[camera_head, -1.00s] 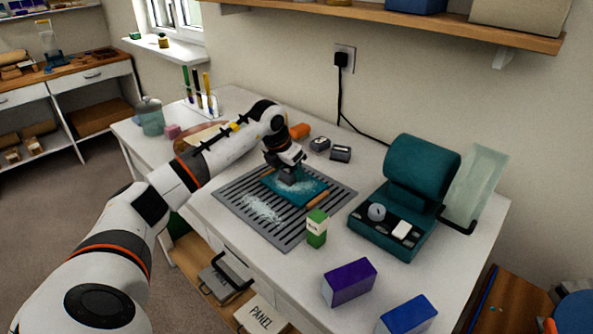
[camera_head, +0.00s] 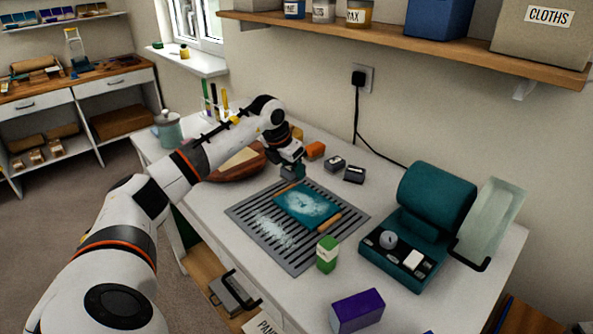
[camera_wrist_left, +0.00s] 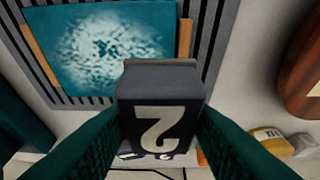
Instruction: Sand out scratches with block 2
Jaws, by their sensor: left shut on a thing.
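The teal panel (camera_head: 308,207), dusted with white powder, lies between wooden strips on the grey slatted grate (camera_head: 262,247). Powder also covers part of the grate. My left gripper (camera_head: 291,170) is at the panel's far left edge, shut on sanding block 2. In the left wrist view, block 2 (camera_wrist_left: 160,112) is a dark grey block with a pale "2", held between my teal fingers. The panel (camera_wrist_left: 103,48) shows beyond it, with a cloudy white patch. Fine scratches cannot be made out. My right gripper is not in view.
Two dark blocks (camera_head: 354,175) and an orange object (camera_head: 316,150) stand behind the grate. A green box (camera_head: 327,254), a purple box (camera_head: 358,311) and a teal machine (camera_head: 422,225) stand to the right. A brown round object (camera_head: 238,164) lies at the left.

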